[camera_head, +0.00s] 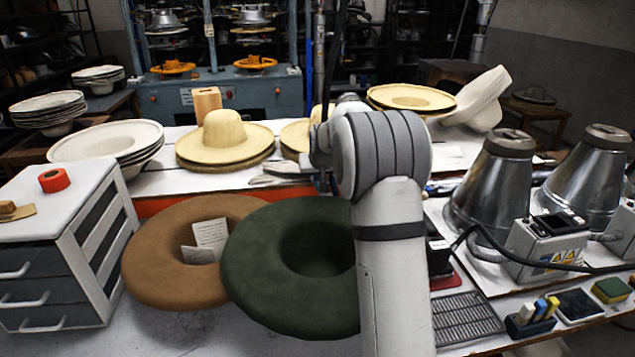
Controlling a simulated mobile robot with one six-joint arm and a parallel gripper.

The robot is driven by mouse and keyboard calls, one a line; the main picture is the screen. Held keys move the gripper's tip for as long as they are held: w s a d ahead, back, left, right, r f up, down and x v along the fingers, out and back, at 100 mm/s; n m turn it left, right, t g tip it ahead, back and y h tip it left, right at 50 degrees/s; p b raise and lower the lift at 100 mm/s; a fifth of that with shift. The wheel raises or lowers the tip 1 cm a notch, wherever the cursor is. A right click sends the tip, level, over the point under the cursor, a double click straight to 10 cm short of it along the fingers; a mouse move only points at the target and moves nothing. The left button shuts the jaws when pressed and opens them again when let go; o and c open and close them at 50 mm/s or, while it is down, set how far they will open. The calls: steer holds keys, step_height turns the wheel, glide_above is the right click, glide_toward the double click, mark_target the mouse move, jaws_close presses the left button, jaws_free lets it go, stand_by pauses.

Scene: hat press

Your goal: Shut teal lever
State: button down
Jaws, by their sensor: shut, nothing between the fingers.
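I cannot make out a teal lever in the head view. My arm rises through the middle of the picture, bends away at the top and covers part of the worktable behind it. My gripper cannot be made out; the far end of the arm is lost behind its own links. A blue-grey press machine (237,92) stands at the back, with two orange round parts on its top. Any lever behind my arm is hidden.
Brown (150,262) and dark green (262,268) felt rings lie in front, left of my arm. A straw hat (222,137) and stacked pale brims (105,142) sit behind. Metal cones (490,185) and a control box (545,240) stand right. A drawer unit (75,215) is left.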

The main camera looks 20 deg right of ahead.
steer(key=shift+s+f+b, duration=0.25)
steer(key=shift+f+b, duration=0.5)
steer(key=shift+b, duration=0.1)
steer(key=shift+s+f, duration=0.2)
steer(key=shift+a, duration=0.1)
steer(key=shift+r, duration=0.45)
step_height(320, 180, up, 4)
steer(key=shift+w+f+p, duration=0.1)
steer(key=shift+f+p, duration=0.1)
steer(key=shift+p, duration=1)
steer(key=s+d+f+b+v, duration=0.1)
steer(key=v, duration=0.8)
steer(key=s+a+f+g+p, duration=0.1)
steer(key=s+a, duration=0.3)
steer(key=s, duration=0.8)
steer(key=s+a+f+n+g+p, duration=0.1)
steer(key=s+a+f+g, duration=0.1)
steer(key=s, duration=1.1)
steer(key=s+a+f+g+y+p, duration=0.1)
steer(key=s+a+f, duration=0.2)
steer(key=s, duration=0.9)
steer(key=shift+s+a+n+g, duration=0.1)
steer(key=shift+a+n+g, duration=0.1)
steer(key=shift+a, duration=0.45)
steer(key=shift+s+a+n+g, duration=0.15)
steer(key=shift+a+n+g, duration=0.05)
steer(key=shift+a, duration=0.45)
